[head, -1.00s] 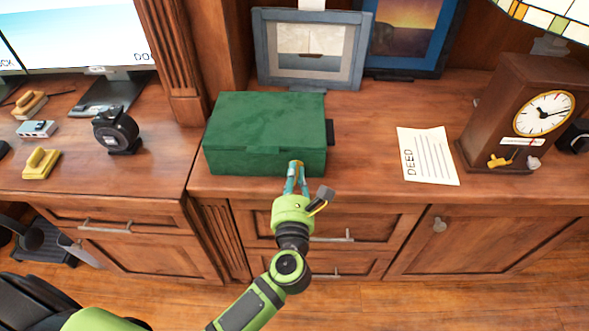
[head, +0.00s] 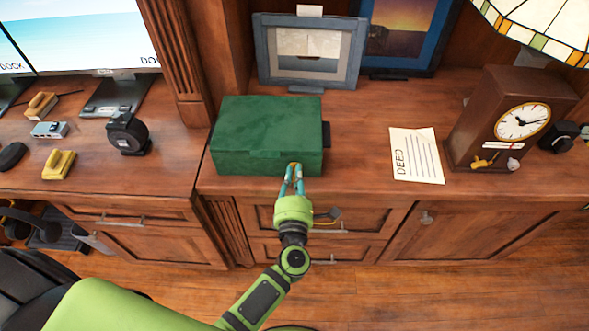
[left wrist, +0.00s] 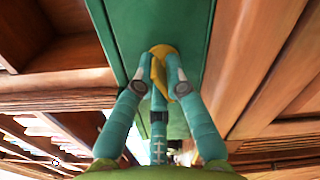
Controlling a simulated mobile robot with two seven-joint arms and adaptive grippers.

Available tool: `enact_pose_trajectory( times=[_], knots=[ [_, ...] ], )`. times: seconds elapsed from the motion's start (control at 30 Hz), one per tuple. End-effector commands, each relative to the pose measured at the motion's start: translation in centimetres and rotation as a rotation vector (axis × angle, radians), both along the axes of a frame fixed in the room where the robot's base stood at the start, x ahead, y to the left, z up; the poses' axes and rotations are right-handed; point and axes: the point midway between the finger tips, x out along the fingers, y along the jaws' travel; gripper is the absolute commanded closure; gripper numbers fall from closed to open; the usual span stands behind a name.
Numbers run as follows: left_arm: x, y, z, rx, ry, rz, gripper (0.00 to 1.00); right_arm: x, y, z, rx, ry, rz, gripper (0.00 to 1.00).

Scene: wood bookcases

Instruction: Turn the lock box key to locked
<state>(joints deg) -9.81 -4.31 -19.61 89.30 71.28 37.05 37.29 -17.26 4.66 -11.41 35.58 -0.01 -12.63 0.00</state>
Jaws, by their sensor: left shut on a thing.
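The green lock box (head: 265,130) stands shut on the wooden counter, and its front face also shows in the left wrist view (left wrist: 190,25). A brass-yellow key (left wrist: 158,68) is at the front of the box, low and toward its right side. My left gripper (head: 292,172) is in front of the box with its teal fingers shut on the key. In the left wrist view the fingers (left wrist: 157,85) close on it from both sides and partly hide it. The keyhole is hidden, so I cannot tell the lock's state. My right gripper is not in view.
A deed paper (head: 416,155) and a brown clock (head: 507,120) are to the right of the box. A grey picture frame (head: 309,52) stands behind it. A black tape dispenser (head: 127,132) is to the left. The counter between box and deed is clear.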

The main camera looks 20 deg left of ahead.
Motion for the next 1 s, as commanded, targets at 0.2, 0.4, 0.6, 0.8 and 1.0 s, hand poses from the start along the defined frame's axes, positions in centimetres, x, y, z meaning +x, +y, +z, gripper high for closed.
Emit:
enact_pose_trajectory(
  times=[0.2,0.4,0.6,0.8,1.0],
  knots=[
    [0.0,0.0,0.2,0.172,0.054,0.002,1.00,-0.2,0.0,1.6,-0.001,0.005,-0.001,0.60],
    [0.0,-0.1,0.1,0.293,0.088,0.000,1.00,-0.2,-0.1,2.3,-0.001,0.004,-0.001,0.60],
    [0.0,-0.1,0.0,0.367,0.109,-0.001,1.00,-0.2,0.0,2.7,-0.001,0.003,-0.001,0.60],
    [0.0,-0.2,0.0,0.398,0.118,-0.001,1.00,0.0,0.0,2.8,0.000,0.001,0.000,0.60],
    [0.0,-0.2,-0.1,0.406,0.119,0.000,1.00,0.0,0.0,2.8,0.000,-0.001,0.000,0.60]
  ],
)
